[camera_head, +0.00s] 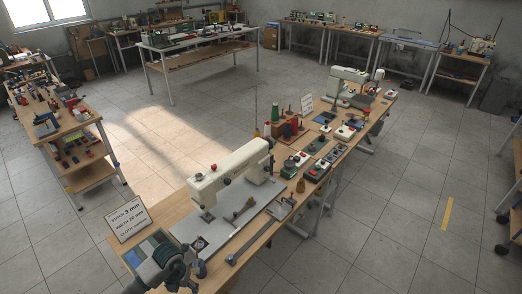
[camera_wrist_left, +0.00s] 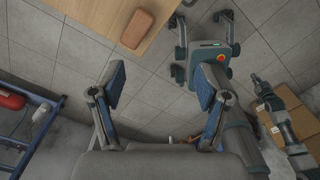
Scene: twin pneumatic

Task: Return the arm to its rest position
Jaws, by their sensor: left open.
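My left gripper (camera_head: 190,278) is at the bottom left of the head view, beside the near end of the wooden workbench (camera_head: 178,208). In the left wrist view its two fingers (camera_wrist_left: 160,88) are spread wide with nothing between them, and grey floor tiles show beyond. Part of the gripper is cut off or overlapped in the head view, so its exact height over the bench edge is hard to tell.
A white sewing machine (camera_head: 232,170) stands on the bench, with a printed sign (camera_head: 129,220) to its left. A brown block (camera_wrist_left: 137,28) lies on the wooden top in the wrist view. A blue rack (camera_wrist_left: 25,125) is at left and cartons (camera_wrist_left: 280,118) at right.

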